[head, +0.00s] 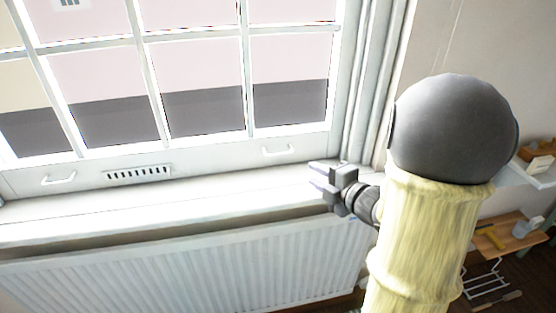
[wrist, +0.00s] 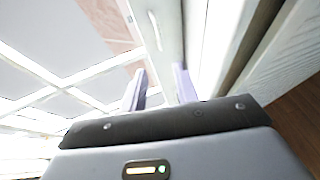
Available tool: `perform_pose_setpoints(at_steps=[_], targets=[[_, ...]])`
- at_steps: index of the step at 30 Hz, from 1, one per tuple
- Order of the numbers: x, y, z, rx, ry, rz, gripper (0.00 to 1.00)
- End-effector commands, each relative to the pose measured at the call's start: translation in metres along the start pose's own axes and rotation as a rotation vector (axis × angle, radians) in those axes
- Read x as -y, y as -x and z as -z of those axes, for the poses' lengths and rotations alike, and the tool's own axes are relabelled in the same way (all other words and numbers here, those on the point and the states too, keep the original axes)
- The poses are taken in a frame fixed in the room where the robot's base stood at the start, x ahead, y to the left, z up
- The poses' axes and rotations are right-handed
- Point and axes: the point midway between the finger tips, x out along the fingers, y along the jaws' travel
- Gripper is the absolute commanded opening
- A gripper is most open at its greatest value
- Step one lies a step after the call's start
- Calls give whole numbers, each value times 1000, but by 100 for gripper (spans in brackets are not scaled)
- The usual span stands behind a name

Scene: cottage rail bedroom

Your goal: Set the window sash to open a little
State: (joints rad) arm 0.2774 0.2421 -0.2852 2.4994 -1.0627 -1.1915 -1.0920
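The white window sash (head: 215,150) has several panes and its bottom rail sits low, along the sill; no clear gap shows under it. It carries two white pull handles, a right one (head: 279,151) and a left one (head: 58,179). My gripper (head: 315,178) is just above the sill, to the right of and a little below the right handle, apart from it. In the wrist view my gripper (wrist: 161,82) shows two pale fingers spread apart with nothing between them. A handle (wrist: 155,30) of the sash lies beyond the fingertips in that view.
The white sill (head: 150,205) runs under the sash, with a ribbed radiator (head: 190,270) below it. A vent grille (head: 138,173) is between the handles. The window frame (head: 370,90) bounds the right side. Shelves with small objects (head: 510,235) stand at far right.

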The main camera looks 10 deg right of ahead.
Motion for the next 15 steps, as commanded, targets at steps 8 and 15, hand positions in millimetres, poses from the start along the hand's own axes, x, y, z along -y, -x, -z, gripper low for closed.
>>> perform_pose_setpoints(at_steps=[8, 15], targets=[[0, -6, 0, 0, -2, 2, 30], [0, -38, 1, -2, -1, 2, 30]])
